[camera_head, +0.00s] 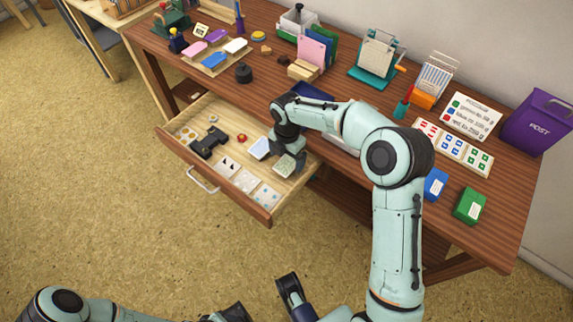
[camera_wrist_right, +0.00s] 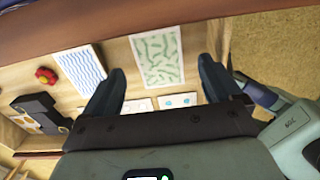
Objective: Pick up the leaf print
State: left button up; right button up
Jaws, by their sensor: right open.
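The leaf print (camera_head: 286,165) is a pale card with green leaf shapes, lying in the open drawer at its right side. In the right wrist view the leaf print (camera_wrist_right: 157,56) shows almost whole between my fingers. My right gripper (camera_head: 289,153) is open above it, one finger to each side in the wrist view (camera_wrist_right: 160,84). It holds nothing, and I cannot tell the exact height over the card. My left arm comes in at the bottom left; its gripper (camera_head: 235,312) is only partly in view, at the bottom edge.
The drawer (camera_head: 215,190) also holds a blue wave print (camera_wrist_right: 82,67), a red round item (camera_wrist_right: 45,76), a black tool (camera_head: 208,144) and several small cards. The desk above carries an inkpad tray, card racks, a blue box (camera_head: 435,184) and a green box (camera_head: 469,205).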

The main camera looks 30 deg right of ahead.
aim_at(287, 165)
jog(key=shift+f, duration=0.85)
jog(key=shift+f, duration=0.25)
jog(key=c, duration=1.1)
